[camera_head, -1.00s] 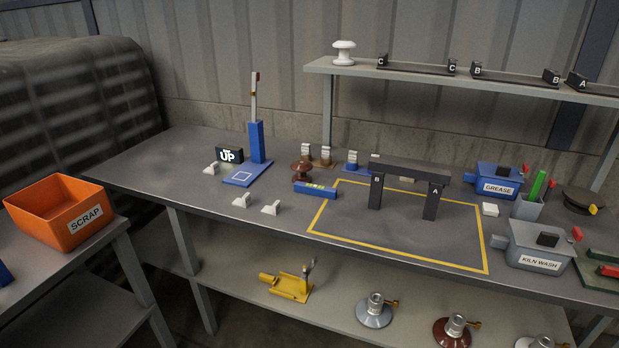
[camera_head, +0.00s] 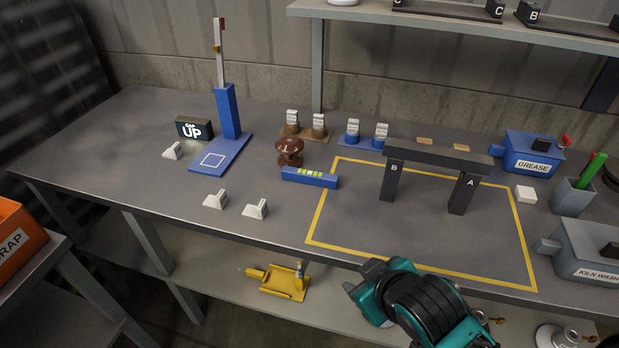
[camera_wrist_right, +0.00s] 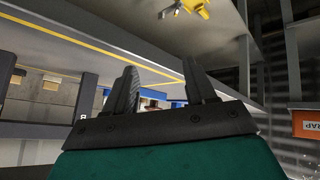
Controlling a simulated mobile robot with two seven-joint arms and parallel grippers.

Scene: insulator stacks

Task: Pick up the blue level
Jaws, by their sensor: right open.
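The blue level (camera_head: 311,178) is a short blue bar with yellow-green vials on its face. My left gripper is not in view.
A black bridge stand (camera_head: 437,155) marked B and A stands inside the yellow outline (camera_head: 330,205). White wedges (camera_head: 256,209) lie left of the level. A blue post gauge (camera_head: 228,110) stands behind them. An orange scrap bin (camera_head: 18,245) is at far left.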

